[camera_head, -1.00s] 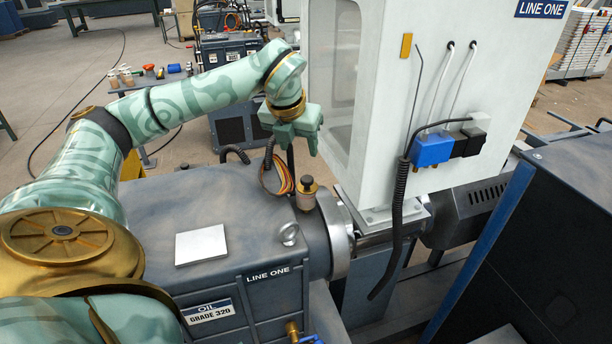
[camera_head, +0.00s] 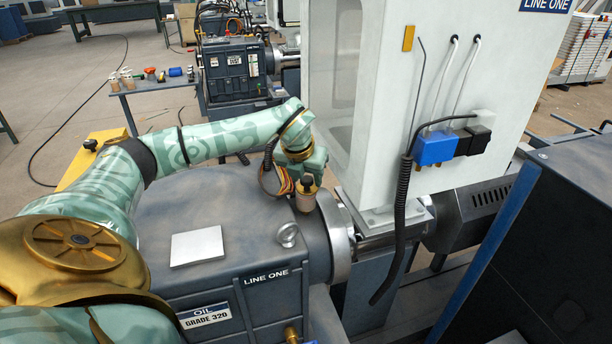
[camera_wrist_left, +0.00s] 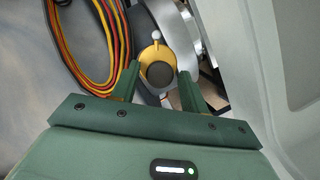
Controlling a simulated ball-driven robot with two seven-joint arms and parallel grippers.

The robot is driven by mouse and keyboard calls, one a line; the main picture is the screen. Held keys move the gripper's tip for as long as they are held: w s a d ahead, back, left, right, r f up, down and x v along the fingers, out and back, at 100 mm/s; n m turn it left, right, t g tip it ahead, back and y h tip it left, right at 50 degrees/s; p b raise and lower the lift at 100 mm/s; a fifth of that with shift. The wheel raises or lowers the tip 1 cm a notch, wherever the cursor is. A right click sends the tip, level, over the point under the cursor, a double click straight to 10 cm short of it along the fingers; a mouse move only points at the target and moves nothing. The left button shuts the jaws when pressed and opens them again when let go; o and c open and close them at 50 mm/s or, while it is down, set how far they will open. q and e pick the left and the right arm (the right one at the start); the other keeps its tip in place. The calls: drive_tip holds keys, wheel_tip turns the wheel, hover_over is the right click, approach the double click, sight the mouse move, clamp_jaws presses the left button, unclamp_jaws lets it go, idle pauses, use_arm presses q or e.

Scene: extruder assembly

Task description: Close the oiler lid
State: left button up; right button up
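I cannot tell whether the dark face is an opening or the lid. My left gripper (camera_wrist_left: 158,84) is open, its two green fingers apart on either side of the oiler's top. In the head view the left gripper (camera_head: 307,178) is just above the oiler, partly hiding it. The right gripper is out of view.
A bundle of coloured cables (camera_wrist_left: 103,45) loops close beside the left finger. The tall white cabinet (camera_head: 338,100) stands close to the right of the gripper. A lifting eye (camera_head: 288,235) and a pale square plate (camera_head: 197,246) are on the grey housing.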

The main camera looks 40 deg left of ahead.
use_arm(q)
drive_tip(key=c, duration=0.7)
drive_tip(key=shift+s+a+r+m, duration=0.15)
drive_tip(key=shift+a+m, duration=0.1)
drive_tip(key=shift+m, duration=0.15)
drive_tip(key=shift+a+m+h, duration=0.1)
drive_tip(key=shift+m+h, duration=0.2)
drive_tip(key=o, duration=1)
drive_tip(key=p+v, duration=0.1)
drive_tip(key=v, duration=0.4)
drive_tip(key=p+v, duration=0.1)
drive_tip(key=v, duration=0.4)
drive_tip(key=p+v, duration=0.1)
drive_tip(key=v, duration=0.5)
drive_tip(key=shift+s, duration=0.3)
